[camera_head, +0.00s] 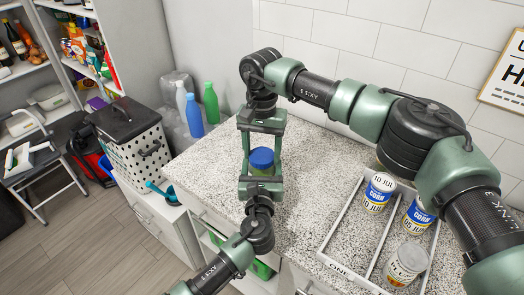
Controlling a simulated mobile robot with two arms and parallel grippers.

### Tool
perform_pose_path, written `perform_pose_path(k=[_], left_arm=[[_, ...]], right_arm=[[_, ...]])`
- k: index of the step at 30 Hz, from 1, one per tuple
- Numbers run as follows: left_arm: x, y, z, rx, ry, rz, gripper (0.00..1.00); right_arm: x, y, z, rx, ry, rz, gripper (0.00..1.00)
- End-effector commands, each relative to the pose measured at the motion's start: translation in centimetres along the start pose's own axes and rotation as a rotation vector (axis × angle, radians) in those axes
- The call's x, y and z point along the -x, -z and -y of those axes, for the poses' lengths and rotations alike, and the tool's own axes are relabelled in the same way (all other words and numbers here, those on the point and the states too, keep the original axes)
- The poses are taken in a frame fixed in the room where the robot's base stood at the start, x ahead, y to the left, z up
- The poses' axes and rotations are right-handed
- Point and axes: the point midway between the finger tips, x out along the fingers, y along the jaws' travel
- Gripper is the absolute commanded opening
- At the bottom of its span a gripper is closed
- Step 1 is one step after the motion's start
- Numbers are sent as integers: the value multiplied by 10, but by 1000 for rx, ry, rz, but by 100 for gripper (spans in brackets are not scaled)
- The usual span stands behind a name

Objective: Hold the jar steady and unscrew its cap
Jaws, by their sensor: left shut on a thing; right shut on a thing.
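The jar (262,171) has a greenish body and a blue cap (262,158), and stands upright at the counter's middle, between my two grippers. My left gripper (261,178) reaches in from the front and is shut on the jar body. My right gripper (262,148) reaches in from the back, its arm coming around from the right, and is shut on the cap. The cap sits on the jar; whether it has turned cannot be seen. The fingers hide the jar's sides.
Several bottles (193,112) stand at the back left. The speckled counter (213,160) is clear left of the jar.

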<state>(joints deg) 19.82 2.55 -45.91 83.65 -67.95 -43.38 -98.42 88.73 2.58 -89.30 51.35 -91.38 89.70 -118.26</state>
Motion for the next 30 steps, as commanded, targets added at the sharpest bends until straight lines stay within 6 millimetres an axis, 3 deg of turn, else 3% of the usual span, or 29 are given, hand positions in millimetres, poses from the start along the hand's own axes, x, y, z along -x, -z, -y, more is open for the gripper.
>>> perform_pose_path(k=[30], left_arm=[[0, 2, 0, -1, 0, -4, 0]], right_arm=[[22, 0, 0, -2, 0, 0, 12]])
